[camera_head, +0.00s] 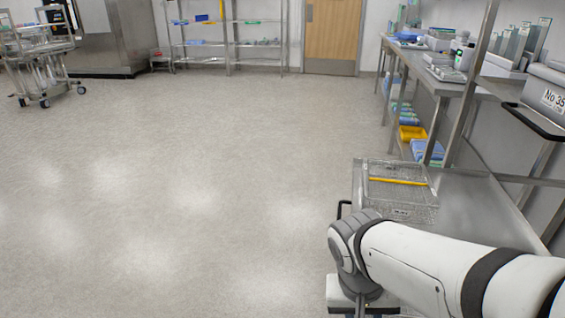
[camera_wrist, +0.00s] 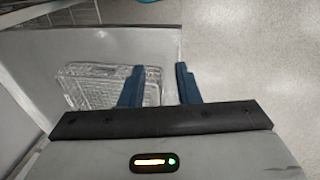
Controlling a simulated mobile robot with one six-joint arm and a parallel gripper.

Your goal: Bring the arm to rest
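My gripper (camera_wrist: 160,86) shows in the wrist view with its two blue fingers apart and nothing between them. It is over the edge of a steel table, with the grey floor beyond. In the head view my white arm reaches in from the lower right, and the arm hides the gripper's fingers. A wire mesh basket (camera_head: 400,205) stands on the steel table (camera_head: 480,220) just beyond the arm. The same basket shows in the wrist view (camera_wrist: 88,85), left of and partly behind the left finger.
A yellow bar (camera_head: 398,182) lies across the basket. A steel bench (camera_head: 440,85) with equipment and lower-shelf trays runs along the right wall. A wire rack (camera_head: 225,45) and wooden door (camera_head: 332,35) are at the back. A wheeled cart (camera_head: 38,60) stands far left. The middle floor is clear.

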